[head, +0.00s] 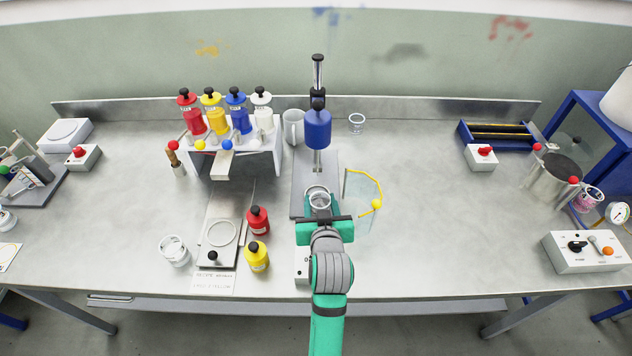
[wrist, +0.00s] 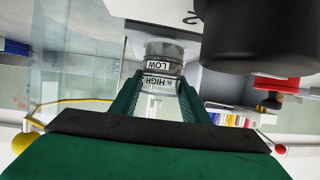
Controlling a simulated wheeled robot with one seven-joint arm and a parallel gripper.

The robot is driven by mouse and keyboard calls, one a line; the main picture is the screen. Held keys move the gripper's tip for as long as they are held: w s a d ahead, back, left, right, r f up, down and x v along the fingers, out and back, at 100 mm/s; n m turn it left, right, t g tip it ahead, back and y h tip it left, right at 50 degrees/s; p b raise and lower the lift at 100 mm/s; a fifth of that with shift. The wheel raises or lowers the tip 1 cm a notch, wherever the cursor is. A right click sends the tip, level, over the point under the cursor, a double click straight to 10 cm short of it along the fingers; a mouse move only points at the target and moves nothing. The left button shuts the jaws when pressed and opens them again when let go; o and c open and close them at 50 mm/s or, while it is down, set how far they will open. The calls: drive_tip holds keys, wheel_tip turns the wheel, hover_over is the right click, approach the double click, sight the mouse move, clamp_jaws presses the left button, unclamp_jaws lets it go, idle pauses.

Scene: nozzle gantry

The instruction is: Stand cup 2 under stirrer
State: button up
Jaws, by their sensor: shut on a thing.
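My gripper (head: 320,208) is shut on a clear cup (head: 319,199). In the wrist view the cup (wrist: 160,72) sits between both fingers (wrist: 160,98), with bands reading LOW and HIGH upside down. No number shows on it, so I cannot confirm that it is cup 2. The stirrer (head: 317,130) has a blue body on a post, with a thin shaft below it. The cup is in front of the shaft, over the front part of the stirrer's grey base plate (head: 299,190). I cannot tell whether it touches the plate. The cup looks upright.
A curved yellow guard with a ball (head: 376,204) stands right of the stirrer. A grey jug (head: 293,127) is behind left. Red (head: 258,220) and yellow (head: 257,256) bottles stand left of my gripper. Another clear cup (head: 174,250) is farther left.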

drive_tip(key=w, duration=0.5)
drive_tip(key=shift+a+r, duration=0.15)
drive_tip(key=shift+a, duration=0.1)
drive_tip(key=x, duration=0.3)
drive_tip(key=shift+w+r, duration=0.1)
drive_tip(key=shift+r, duration=0.2)
drive_tip(key=shift+f, duration=0.35)
drive_tip(key=o, duration=1.2)
drive_tip(key=shift+f, duration=0.15)
drive_tip(key=shift+s+r, duration=0.25)
drive_tip(key=v, duration=1.1)
drive_tip(key=shift+s, duration=0.2)
